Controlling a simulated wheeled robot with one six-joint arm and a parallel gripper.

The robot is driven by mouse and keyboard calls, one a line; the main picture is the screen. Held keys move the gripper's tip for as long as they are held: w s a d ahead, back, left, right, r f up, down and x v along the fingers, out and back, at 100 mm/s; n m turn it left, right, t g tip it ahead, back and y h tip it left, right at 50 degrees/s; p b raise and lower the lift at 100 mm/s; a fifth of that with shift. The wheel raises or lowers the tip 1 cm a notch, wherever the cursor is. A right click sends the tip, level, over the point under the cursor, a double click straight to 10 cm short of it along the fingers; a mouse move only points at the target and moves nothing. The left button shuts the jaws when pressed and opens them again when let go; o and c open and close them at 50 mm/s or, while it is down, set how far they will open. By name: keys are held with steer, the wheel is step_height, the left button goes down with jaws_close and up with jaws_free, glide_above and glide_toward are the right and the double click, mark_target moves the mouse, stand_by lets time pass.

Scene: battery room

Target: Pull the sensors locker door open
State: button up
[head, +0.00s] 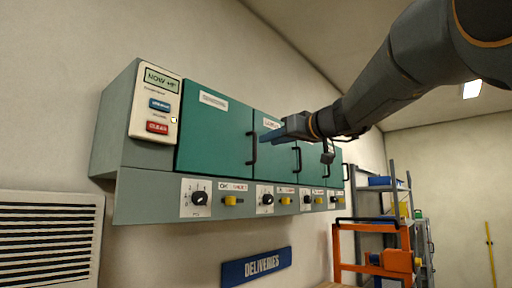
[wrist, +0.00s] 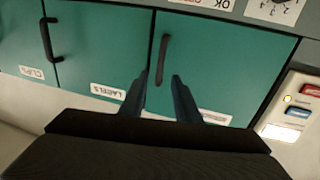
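The row of green locker doors is on the wall cabinet. The leftmost door (head: 215,130) in the head view has a white label too blurred to read surely as sensors. It is the right-hand door (wrist: 215,70) in the upside-down wrist view, its label partly hidden by a finger. Its black bar handle (head: 252,148) is on its right edge, and the door looks shut. My gripper (head: 268,136) is open beside this handle. In the wrist view the handle (wrist: 163,60) shows between the two fingertips (wrist: 160,76); I cannot tell whether they touch it.
Neighbouring doors read LABELS (wrist: 90,60) and CLIPS (wrist: 22,45), both shut. A panel with buttons (head: 157,105) is left of the doors; knobs and yellow switches (head: 230,200) run below. A DELIVERIES sign (head: 257,266) hangs lower. An orange frame (head: 372,250) and shelves stand at right.

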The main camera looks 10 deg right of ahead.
steer(key=p+x, duration=0.3)
steer(key=x, duration=0.4)
steer(key=shift+f, duration=0.1)
jaws_close()
